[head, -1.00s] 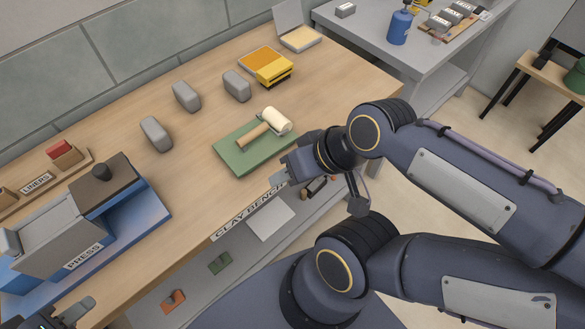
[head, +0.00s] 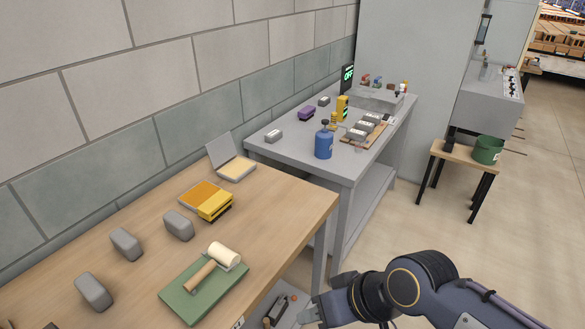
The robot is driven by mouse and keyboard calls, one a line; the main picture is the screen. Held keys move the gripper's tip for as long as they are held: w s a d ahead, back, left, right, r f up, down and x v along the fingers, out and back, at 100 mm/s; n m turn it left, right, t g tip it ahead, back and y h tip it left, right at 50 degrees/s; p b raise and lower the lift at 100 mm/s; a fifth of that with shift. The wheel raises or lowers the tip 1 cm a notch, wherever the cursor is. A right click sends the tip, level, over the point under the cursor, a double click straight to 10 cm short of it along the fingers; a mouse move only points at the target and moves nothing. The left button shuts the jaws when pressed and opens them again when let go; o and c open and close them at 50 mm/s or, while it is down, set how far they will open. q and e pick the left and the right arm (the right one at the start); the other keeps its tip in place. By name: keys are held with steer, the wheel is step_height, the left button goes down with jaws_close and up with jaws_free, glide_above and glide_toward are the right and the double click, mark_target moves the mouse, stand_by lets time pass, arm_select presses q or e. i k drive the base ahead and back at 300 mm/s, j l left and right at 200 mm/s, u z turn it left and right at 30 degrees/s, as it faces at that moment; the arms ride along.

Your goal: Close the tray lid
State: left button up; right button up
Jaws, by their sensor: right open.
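A small grey tray (head: 238,176) with a pale cream inside sits at the far right corner of the wooden bench, near the wall. Its grey lid (head: 219,149) stands raised and leans back at the tray's left side, so the tray is open. My right gripper (head: 305,316) is at the bottom edge of the head view, in front of the bench's front edge, well apart from the tray. It is open, with nothing seen in it. My left gripper is not in view.
A grey table (head: 340,165) beyond holds a blue bottle (head: 323,145) and other items.

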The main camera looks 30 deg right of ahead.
mark_target(221, 149)
steer(key=z, duration=0.6)
steer(key=i+l, duration=0.7)
steer(key=l, duration=0.2)
steer(key=i+l+z, duration=0.15)
steer(key=i+l, duration=0.55)
steer(key=l, duration=0.25)
steer(key=i+j, duration=0.1)
steer(key=j+z, duration=0.05)
steer(key=j, duration=0.05)
